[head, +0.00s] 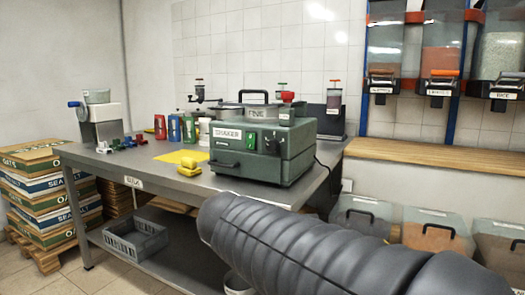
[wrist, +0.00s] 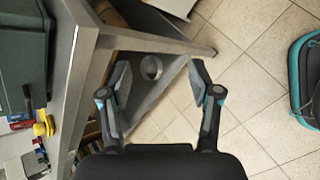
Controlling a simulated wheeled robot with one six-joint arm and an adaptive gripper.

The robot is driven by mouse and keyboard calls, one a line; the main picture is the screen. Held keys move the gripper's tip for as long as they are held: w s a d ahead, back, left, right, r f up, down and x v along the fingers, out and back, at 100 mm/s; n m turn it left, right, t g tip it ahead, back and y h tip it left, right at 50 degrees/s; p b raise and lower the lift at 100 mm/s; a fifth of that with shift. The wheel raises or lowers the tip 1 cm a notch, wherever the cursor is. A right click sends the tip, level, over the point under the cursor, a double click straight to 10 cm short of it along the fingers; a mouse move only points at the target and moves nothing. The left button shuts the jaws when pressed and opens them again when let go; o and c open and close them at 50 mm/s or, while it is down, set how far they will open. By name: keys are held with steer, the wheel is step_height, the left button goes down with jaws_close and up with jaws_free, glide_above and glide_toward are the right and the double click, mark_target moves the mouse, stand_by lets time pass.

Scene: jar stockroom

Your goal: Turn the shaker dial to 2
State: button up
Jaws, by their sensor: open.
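The green shaker (head: 262,150), labelled SHAKER, stands on the right part of the metal table (head: 165,178) in the head view. A dark round dial (head: 271,146) is on its front, right of a green switch; its setting is too small to read. A dark green box, likely the shaker's body (wrist: 22,60), shows at the left edge of the wrist view. My gripper (wrist: 160,75) is open and empty, pointing down past the table edge toward the floor. It is apart from the shaker. In the head view my arm covers the lower right, and my gripper is not visible there.
A yellow object (head: 190,167) and a yellow sheet lie left of the shaker. Coloured cans (head: 174,128) and a grinder (head: 100,115) stand farther left. Dispensers (head: 440,60) hang above a wooden counter (head: 450,150), with bins (head: 435,230) below.

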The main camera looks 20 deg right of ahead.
steer(key=w+r+n+t+h, duration=0.1)
steer(key=w+r+n+h, duration=0.2)
steer(key=w+r+n, duration=0.3)
steer(key=n+t+h, duration=0.4)
steer(key=n, duration=0.3)
glide_toward(270, 147)
steer(key=x, duration=0.8)
steer(key=shift+w+d+r+p, duration=0.1)
steer(key=shift+w+d+p, duration=0.1)
steer(key=shift+d+p, duration=0.15)
steer(key=c, duration=1.1)
